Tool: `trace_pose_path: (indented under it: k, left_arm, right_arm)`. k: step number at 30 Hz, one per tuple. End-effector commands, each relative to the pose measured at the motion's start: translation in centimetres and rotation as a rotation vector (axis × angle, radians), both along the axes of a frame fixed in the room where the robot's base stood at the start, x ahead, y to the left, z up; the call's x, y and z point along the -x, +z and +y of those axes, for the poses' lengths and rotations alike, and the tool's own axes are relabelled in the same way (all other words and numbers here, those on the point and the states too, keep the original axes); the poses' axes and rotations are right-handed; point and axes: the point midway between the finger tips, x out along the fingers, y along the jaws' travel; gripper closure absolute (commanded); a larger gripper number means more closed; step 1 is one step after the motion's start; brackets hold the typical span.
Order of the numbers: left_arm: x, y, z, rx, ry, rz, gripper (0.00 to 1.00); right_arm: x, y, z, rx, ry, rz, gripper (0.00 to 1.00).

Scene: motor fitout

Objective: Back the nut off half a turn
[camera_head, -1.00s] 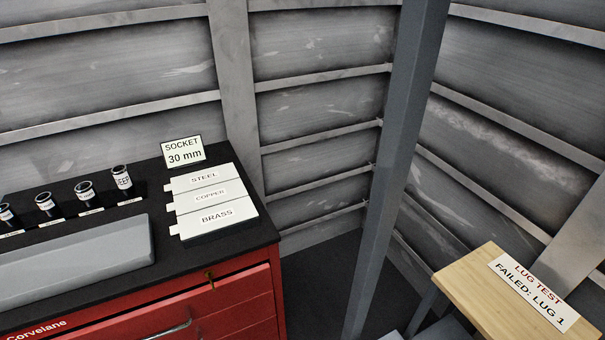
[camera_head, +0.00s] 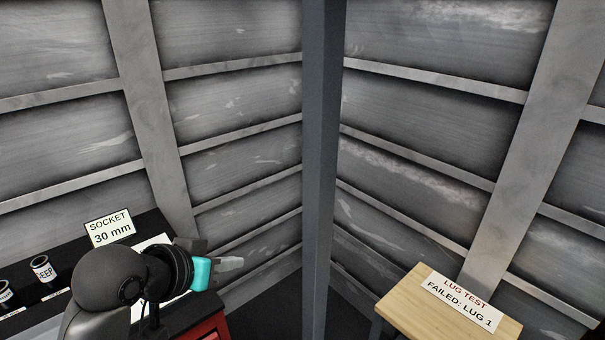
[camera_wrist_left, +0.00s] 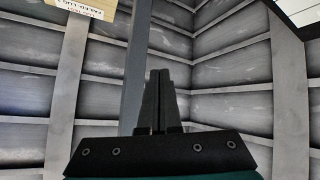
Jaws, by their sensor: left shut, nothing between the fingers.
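No nut shows in any view. My left gripper (camera_head: 230,264) reaches in from the lower left of the head view, in front of the tool chest's right end. In the left wrist view its two fingers (camera_wrist_left: 158,100) lie together, shut with nothing between them. A white card reading "LUG TEST FAILED: LUG 1" (camera_head: 459,302) lies on a wooden top (camera_head: 405,305) at the lower right. A "SOCKET 30 mm" sign (camera_head: 109,229) stands on the black chest top. My right gripper is not in view.
Sockets (camera_head: 43,270) stand on the black top at the left. The red chest (camera_head: 212,328) is mostly hidden by my arm. A grey post (camera_head: 322,150) rises between the chest and the wooden top. Grey panelled walls close off the back.

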Motion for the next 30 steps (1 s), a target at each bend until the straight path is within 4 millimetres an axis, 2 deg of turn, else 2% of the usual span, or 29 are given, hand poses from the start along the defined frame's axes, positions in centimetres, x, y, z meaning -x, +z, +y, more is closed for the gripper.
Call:
trace_pose_path:
  k: [1, 6, 10, 15, 23, 30]
  left_arm:
    - [-1.3, 2.1, -0.3, 0.015, -0.015, -0.038, 1.00]
    - [-4.1, 8.7, -1.5, 0.073, -0.074, -0.140, 1.00]
    - [-5.6, 14.1, -2.3, 0.113, -0.120, -0.214, 1.00]
    - [-6.3, 21.5, -3.1, 0.160, -0.182, -0.306, 1.00]
    - [-5.1, 33.1, -3.9, 0.226, -0.275, -0.437, 1.00]
    - [-1.3, 43.2, -4.2, 0.279, -0.365, -0.548, 1.00]
  right_arm:
    - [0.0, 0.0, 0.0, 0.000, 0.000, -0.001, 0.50]
    - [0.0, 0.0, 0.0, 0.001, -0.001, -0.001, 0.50]
    - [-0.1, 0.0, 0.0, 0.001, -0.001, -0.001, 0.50]
    - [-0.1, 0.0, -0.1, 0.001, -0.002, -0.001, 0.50]
    - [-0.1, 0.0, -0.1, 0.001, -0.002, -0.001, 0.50]
    - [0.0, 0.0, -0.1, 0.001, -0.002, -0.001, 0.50]
